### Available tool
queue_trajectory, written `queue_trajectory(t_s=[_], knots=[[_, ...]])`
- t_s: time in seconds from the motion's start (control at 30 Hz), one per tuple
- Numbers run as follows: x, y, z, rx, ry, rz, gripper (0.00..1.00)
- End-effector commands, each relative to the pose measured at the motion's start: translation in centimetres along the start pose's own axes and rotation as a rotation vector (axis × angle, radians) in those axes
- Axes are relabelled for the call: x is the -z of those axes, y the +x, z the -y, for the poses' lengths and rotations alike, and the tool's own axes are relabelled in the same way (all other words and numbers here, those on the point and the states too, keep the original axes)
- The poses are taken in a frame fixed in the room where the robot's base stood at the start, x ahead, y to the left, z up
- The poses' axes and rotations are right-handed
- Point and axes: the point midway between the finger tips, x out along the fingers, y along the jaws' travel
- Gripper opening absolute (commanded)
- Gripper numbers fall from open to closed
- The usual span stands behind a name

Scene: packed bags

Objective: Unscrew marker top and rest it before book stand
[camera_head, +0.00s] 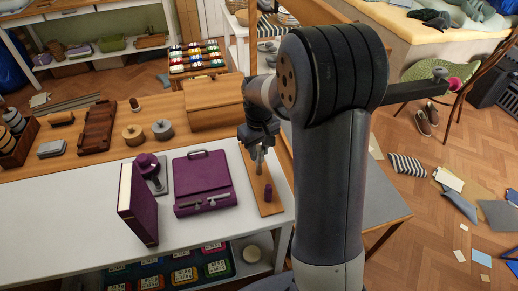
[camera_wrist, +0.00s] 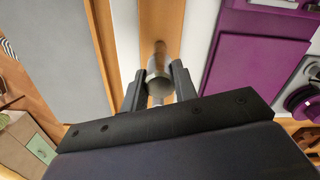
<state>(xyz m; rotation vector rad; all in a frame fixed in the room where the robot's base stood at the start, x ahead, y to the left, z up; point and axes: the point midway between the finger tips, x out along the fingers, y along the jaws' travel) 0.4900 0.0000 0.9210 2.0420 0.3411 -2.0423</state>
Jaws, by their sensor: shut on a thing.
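My gripper (camera_head: 258,147) hangs over a narrow wooden board (camera_head: 271,208) at the right end of the white bench. It is shut on a grey metallic cylinder (camera_wrist: 159,66), whose round end faces the camera between both fingers in the wrist view. Its lower part (camera_head: 258,161) shows below the fingers in the head view. I cannot tell whether it is the marker or its top. A small purple upright piece (camera_head: 267,193) stands on the board, in front of the gripper. A tall purple book (camera_head: 138,205) stands at the left; I cannot make out a separate book stand.
A flat purple case (camera_head: 203,182) with a handle lies left of the board. A purple round-headed device (camera_head: 148,165) is behind the book. A wooden box (camera_head: 213,102) stands on the rear table. Bare white bench (camera_head: 75,205) lies left of the book.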

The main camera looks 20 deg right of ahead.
Motion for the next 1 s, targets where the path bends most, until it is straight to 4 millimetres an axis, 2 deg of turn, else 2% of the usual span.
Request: queue_trajectory(t_s=[0.23, 0.67, 1.0], knots=[[0.00, -0.05, 0.00, 0.000, -0.222, 0.000, 0.06], [0.01, -0.02, 0.00, 0.000, -0.287, 0.000, 0.06], [0.01, -0.03, -0.01, 0.000, -0.557, 0.000, 0.06]])
